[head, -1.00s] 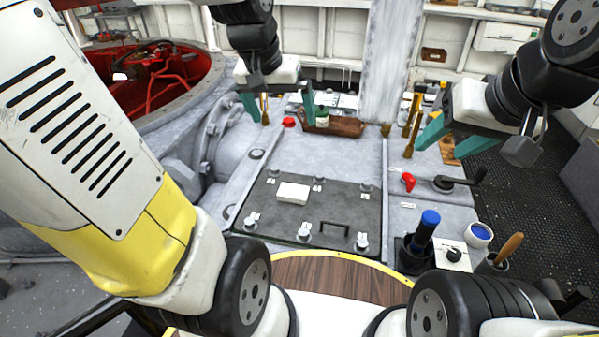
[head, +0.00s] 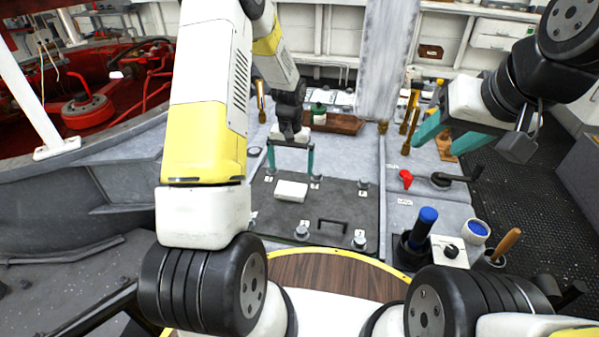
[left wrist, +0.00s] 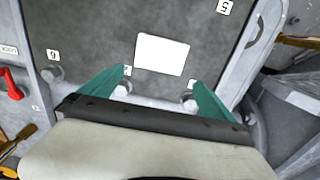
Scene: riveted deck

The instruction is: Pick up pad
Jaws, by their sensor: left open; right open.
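The pad is likely the small white rectangular block (head: 291,191) lying flat on the dark grey panel (head: 345,205) in the head view. It also shows in the left wrist view (left wrist: 161,55), just beyond the fingertips. My left gripper (head: 291,171) is open, with its teal fingers pointing down at the far side of the pad, apart from it. In the left wrist view the open fingers (left wrist: 160,75) have nothing between them. My right gripper (head: 432,138) is open and empty, above the right side of the deck.
Several numbered knobs and a black handle (head: 332,226) stand on the panel. A red lever (head: 405,178) is to its right.

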